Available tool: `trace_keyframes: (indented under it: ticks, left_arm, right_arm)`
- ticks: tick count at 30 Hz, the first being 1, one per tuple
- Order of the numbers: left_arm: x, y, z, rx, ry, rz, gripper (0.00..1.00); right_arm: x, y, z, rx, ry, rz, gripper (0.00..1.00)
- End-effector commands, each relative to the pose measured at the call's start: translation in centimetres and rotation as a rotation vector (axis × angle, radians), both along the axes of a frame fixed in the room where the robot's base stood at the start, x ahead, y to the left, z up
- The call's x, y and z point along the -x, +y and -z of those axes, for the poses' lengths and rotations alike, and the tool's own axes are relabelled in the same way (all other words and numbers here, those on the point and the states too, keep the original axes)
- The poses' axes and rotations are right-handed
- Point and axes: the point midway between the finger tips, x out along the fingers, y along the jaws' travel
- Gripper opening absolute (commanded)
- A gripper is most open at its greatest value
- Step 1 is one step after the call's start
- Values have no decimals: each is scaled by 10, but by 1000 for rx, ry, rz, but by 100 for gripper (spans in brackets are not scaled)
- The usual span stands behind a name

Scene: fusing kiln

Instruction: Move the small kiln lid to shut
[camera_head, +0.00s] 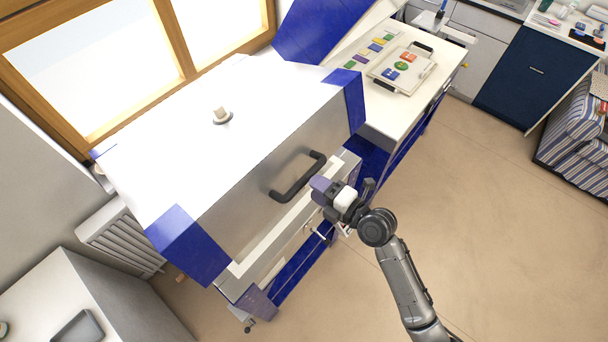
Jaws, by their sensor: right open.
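The kiln lid (200,110) is a large box with a white top, a silver front and blue corners, filling the left middle of the head view. A small knob or plug (221,115) stands on its top. A dark bar handle (298,178) is on its front face. A pale rim (262,250) of the kiln body shows below the lid's front edge; I cannot tell how wide any gap is. My right gripper (318,190) is open, just right of the handle's right end, and does not appear to hold it. My left gripper is not in view.
A white worktop (375,112) behind the kiln bears coloured pieces and a tray (425,72). A tilted blue panel (312,32) rises beside it. A radiator (118,238) and a window (95,60) are at the left. The floor (480,190) at right is clear.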

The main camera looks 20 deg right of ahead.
Motion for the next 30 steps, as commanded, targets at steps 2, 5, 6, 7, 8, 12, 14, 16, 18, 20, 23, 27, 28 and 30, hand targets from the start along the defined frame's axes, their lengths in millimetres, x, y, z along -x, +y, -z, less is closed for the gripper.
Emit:
trace_keyframes:
  ticks: [2,5,6,7,8,12,14,16,18,20,23,27,28,30]
  left_arm:
    - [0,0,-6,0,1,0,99]
    - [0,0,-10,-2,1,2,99]
    - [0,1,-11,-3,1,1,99]
    - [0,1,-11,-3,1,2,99]
    - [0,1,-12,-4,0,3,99]
    - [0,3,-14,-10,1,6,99]
    - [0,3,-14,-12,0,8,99]
    - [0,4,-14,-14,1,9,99]
    - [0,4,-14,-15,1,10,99]
    - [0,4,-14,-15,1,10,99]
    - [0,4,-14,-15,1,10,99]
    - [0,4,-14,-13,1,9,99]
    - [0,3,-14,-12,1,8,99]
    - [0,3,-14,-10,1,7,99]
  right_arm:
    - [-12,6,-1,-5,1,2,48]
    - [-23,13,1,-4,2,1,48]
    - [-27,14,2,-3,2,1,48]
    - [-30,15,2,-3,2,1,48]
    - [-32,17,3,-3,2,1,48]
    - [-40,21,5,-2,2,1,48]
    - [-42,22,5,0,1,1,48]
    - [-43,23,6,0,1,1,48]
    - [-43,23,6,0,1,1,48]
    - [-43,23,6,0,1,1,48]
    - [-43,23,6,0,1,1,48]
    - [-43,23,6,0,1,0,39]
    - [-43,23,6,0,1,0,36]
    - [-43,23,6,0,1,0,30]
